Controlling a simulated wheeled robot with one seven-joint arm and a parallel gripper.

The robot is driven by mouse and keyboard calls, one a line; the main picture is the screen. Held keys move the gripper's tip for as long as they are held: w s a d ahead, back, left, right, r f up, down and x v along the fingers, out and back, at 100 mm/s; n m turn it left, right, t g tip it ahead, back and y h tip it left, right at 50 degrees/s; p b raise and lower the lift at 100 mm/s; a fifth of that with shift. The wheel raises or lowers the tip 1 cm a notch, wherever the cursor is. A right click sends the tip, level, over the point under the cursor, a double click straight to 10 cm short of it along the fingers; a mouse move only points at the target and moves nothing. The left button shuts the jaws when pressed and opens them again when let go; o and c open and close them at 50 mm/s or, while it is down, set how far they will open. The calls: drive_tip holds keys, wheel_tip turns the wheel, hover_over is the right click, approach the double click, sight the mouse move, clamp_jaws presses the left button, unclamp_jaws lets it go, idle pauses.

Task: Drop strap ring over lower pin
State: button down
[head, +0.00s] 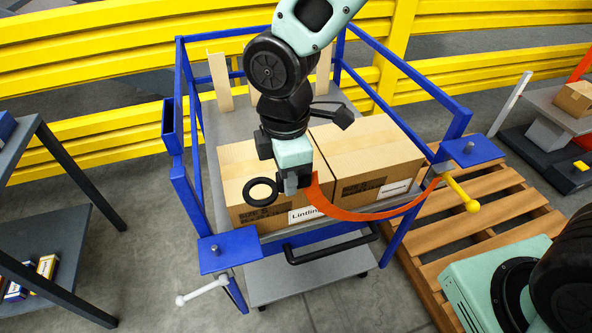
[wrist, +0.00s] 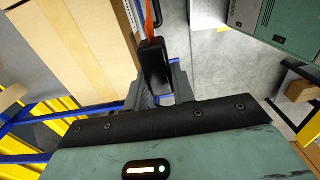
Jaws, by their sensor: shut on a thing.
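My gripper (head: 291,184) is shut on the black tab of the strap ring (head: 261,204), above the front edge of the cartons. The ring sticks out to the left of the jaws, empty. The orange strap (head: 365,214) sags from the jaws to the right corner of the blue cart. A small pin (head: 215,250) stands on the front-left blue plate (head: 238,243). The ring is above and to the right of that pin, apart from it. Another pin (head: 468,147) stands on the right plate. In the wrist view a black piece (wrist: 154,68) sits between grey fingers; the ring opening is not clear.
A black push handle (head: 330,245) and a white-knobbed lever (head: 203,290) are at the cart front. A yellow-knobbed lever (head: 462,195) is at right. A pallet (head: 480,225) lies right, a dark shelf (head: 60,225) left.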

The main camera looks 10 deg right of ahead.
drive_tip(key=b, duration=0.2)
hover_over(239, 247)
drive_tip(key=f, duration=0.2)
drive_tip(key=shift+s+r, duration=0.1)
drive_tip(key=shift+r, duration=0.1)
drive_tip(key=shift+f+b, duration=2.95)
drive_tip(key=shift+f, duration=2.05)
drive_tip(key=shift+f, duration=0.1)
drive_tip(key=shift+f+b, duration=1.45)
drive_tip(key=shift+f, duration=0.8)
